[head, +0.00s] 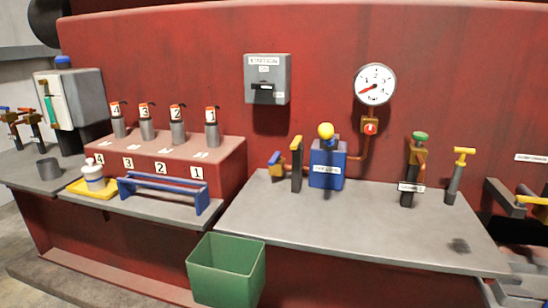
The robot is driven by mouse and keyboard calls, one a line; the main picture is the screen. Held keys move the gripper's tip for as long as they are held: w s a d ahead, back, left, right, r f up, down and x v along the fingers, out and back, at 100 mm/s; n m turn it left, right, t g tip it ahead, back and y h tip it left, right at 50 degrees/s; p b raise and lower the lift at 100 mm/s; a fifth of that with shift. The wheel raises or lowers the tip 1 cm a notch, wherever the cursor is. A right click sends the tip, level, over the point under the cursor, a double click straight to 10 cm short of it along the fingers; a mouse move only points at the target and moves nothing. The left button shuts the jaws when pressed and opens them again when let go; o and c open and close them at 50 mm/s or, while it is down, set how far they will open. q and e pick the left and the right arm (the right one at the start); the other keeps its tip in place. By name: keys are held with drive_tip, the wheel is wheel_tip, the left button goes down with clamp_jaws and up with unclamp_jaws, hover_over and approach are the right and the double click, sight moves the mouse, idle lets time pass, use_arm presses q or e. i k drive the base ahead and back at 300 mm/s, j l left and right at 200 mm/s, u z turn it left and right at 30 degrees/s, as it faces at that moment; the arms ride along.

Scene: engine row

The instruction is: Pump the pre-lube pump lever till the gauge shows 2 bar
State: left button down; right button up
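The pre-lube pump is a blue box (327,168) with a white label, standing on the grey bench against the red wall. Its lever has a yellow ball knob (326,131) and appears roughly upright above the box. The round white gauge (375,84) hangs on the wall above and right of the pump. Its red needle points to the lower left, near the low end of the scale; the exact reading is too small to tell. A copper pipe (363,150) runs between the pump and the gauge fitting. Neither of my grippers is in view.
A green-knobbed lever (418,160) and a yellow T-handle (458,175) stand to the right. A green bin (226,270) is below the bench's front. The bench (360,225) is clear in front of the pump.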

sight(325, 131)
drive_tip(key=i+l, duration=0.75)
